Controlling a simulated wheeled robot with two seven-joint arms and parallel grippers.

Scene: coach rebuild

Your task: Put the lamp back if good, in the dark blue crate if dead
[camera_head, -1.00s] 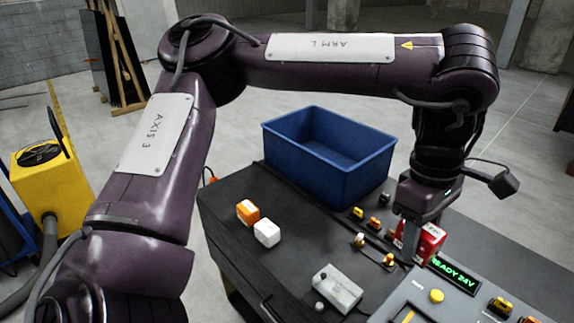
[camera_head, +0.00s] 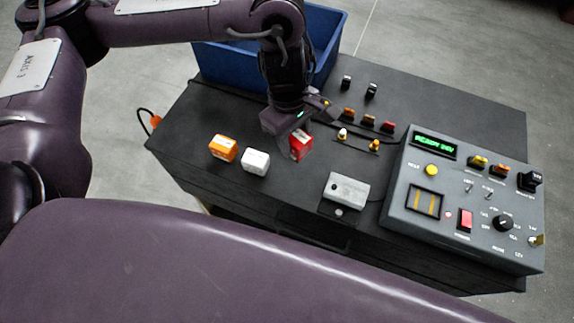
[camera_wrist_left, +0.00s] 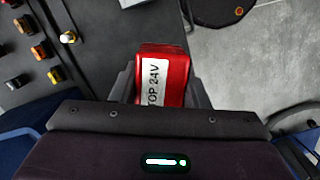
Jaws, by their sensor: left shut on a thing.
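A red block-shaped lamp (camera_head: 301,146) with a white label is in my left gripper (camera_head: 288,128), over the left half of the black bench top. In the left wrist view the red lamp (camera_wrist_left: 163,72) sits between the two fingers, and its label reads "TOP 24V" where visible. The gripper is shut on it. I cannot tell whether the lamp touches the bench. The dark blue crate (camera_head: 222,66) stands behind the gripper, partly hidden by my arm. An orange lamp (camera_head: 223,148) and a white lamp (camera_head: 256,161) stand left of the red one. My right gripper is not in view.
A grey test panel (camera_head: 440,205) with a green "READY 24V" display (camera_head: 434,145) stands at the right. A small grey box (camera_head: 346,188) lies in front. Several small coloured parts (camera_head: 368,121) stand in rows behind.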

